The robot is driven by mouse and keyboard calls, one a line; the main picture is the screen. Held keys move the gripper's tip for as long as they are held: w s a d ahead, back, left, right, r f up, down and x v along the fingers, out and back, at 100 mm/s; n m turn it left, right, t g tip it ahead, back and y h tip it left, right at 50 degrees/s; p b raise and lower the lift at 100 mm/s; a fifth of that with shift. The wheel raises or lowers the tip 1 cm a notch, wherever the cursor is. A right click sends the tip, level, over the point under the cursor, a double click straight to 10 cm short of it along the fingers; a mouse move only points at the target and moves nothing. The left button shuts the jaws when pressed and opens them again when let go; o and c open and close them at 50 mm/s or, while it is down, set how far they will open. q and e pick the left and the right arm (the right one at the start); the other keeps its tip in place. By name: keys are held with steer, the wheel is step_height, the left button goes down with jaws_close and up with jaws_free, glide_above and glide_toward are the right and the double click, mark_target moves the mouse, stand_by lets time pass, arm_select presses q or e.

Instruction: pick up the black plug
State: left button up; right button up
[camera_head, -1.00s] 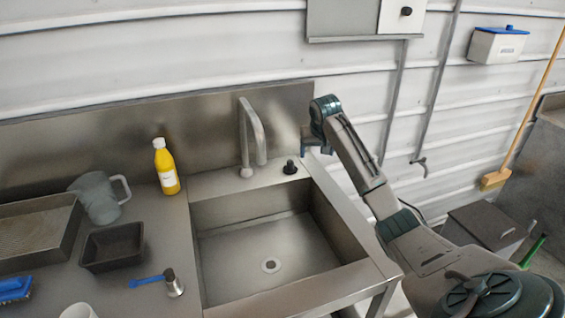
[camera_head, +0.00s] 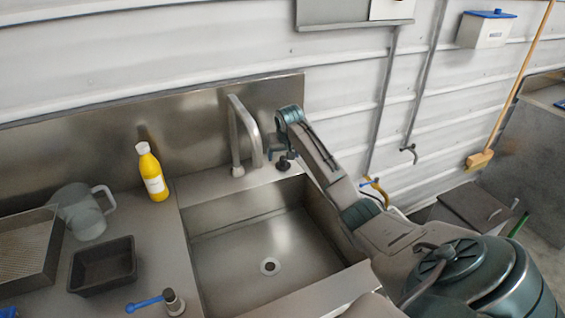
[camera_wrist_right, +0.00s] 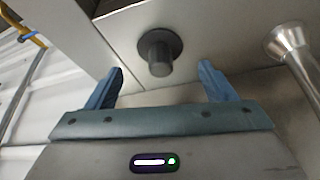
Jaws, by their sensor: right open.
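The black plug (camera_head: 283,163) stands on the steel ledge behind the sink basin, to the right of the tap. In the right wrist view the plug (camera_wrist_right: 159,52) shows its round base and narrower knob, a little beyond the fingertips and between their lines. My right gripper (camera_head: 277,154) is at the plug in the head view, partly in front of it. In the wrist view its two blue fingers (camera_wrist_right: 161,75) are spread apart with nothing between them. My left gripper is not in view.
The tap (camera_head: 243,135) stands close left of the plug; its base (camera_wrist_right: 287,42) shows in the wrist view. The sink basin (camera_head: 240,262) lies in front. A yellow bottle (camera_head: 152,174), jug (camera_head: 82,212) and dark tray (camera_head: 102,266) stand left.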

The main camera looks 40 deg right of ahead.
mark_target(283, 158)
steer(key=shift+p+x, duration=0.3)
steer(key=shift+x, duration=0.9)
steer(key=shift+w+f, duration=0.15)
steer(key=shift+f, duration=0.35)
steer(key=shift+c, duration=1)
steer(key=shift+d, duration=0.1)
steer(key=c, duration=0.9)
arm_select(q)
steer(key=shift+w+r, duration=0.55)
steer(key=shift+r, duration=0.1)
